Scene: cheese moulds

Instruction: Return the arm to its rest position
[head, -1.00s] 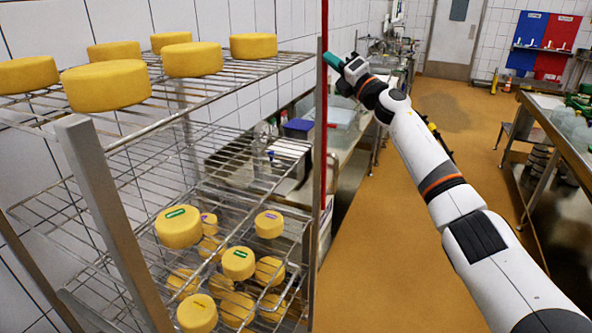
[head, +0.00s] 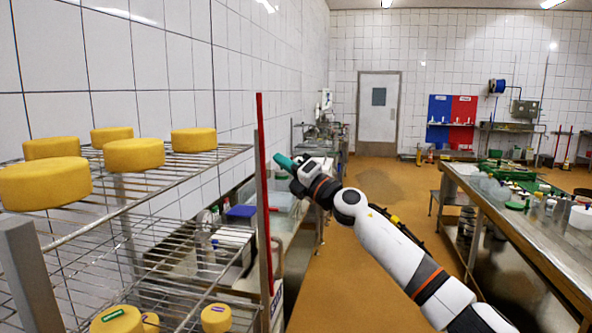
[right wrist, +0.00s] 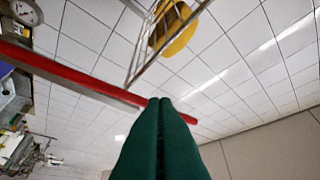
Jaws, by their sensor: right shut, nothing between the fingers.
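My right gripper (head: 284,161) has green fingers and is at the end of my white arm, which comes in from the lower right in the head view. It is held in the air just right of the red upright pole (head: 264,190) at the rack's corner. Its fingers (right wrist: 160,125) are shut together with nothing between them in the right wrist view. The red pole (right wrist: 75,70) and a yellow cheese (right wrist: 178,28) on the wire rack show beyond the fingertips there. My left gripper is not in view.
A wire rack (head: 190,165) with several yellow cheeses stands at the left. A steel counter (head: 290,225) runs behind it along the wall. A long steel table (head: 540,240) stands at the right. The orange floor (head: 350,290) between them is clear.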

